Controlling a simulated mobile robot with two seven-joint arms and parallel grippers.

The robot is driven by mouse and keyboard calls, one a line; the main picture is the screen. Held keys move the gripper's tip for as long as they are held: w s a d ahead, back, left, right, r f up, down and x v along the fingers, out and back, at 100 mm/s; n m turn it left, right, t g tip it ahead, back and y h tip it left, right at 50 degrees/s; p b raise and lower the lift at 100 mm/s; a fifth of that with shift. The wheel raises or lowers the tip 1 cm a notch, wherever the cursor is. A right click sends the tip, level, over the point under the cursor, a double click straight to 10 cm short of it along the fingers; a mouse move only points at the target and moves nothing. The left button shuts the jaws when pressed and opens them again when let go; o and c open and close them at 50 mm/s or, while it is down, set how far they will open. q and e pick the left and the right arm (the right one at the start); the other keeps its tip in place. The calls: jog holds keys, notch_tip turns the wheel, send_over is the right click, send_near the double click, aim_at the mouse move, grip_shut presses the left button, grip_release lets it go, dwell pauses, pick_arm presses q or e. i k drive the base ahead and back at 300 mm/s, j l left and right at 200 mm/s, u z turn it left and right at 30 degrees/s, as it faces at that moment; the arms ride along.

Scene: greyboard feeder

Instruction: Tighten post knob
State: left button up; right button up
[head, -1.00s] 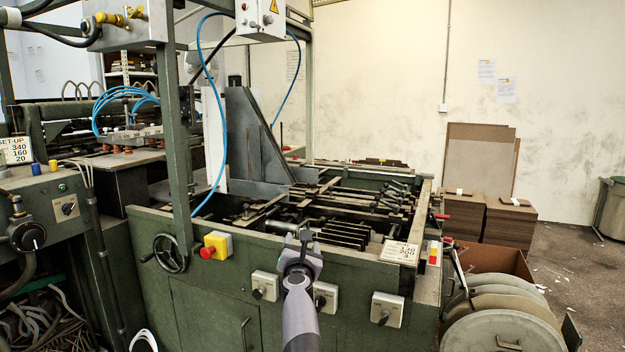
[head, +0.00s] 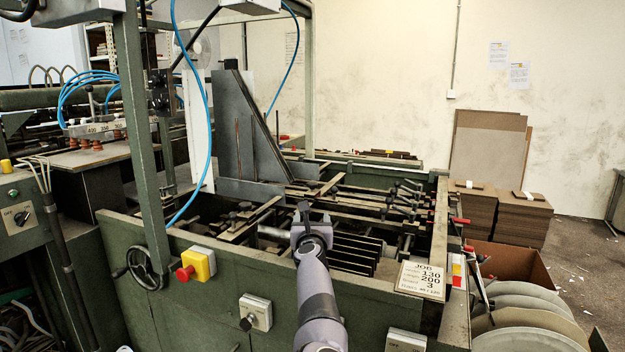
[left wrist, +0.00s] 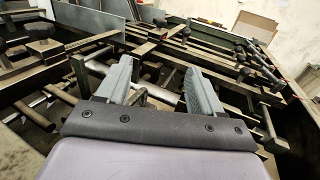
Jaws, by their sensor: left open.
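My left gripper (head: 304,212) reaches over the front wall of the green feeder machine (head: 200,315). In the left wrist view its two grey jaws (left wrist: 158,78) stand apart with nothing held between them, above bars and rods. A black knob (left wrist: 40,32) on a post shows at the upper left there, clear of the jaws. I cannot tell which one is the post knob. In the head view small dark knobs (head: 245,207) sit on the bars left of the gripper. My right gripper is out of view.
A green upright post (head: 143,130) and blue hoses stand left of my arm. A tall grey plate (head: 240,125) rises behind the bars. A job card (head: 421,279) lies on the front right edge. Board stacks (head: 520,215) stand at the right.

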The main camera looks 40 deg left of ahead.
aim_at(311, 185)
jog(key=i+j, duration=0.8)
jog(key=j, duration=0.05)
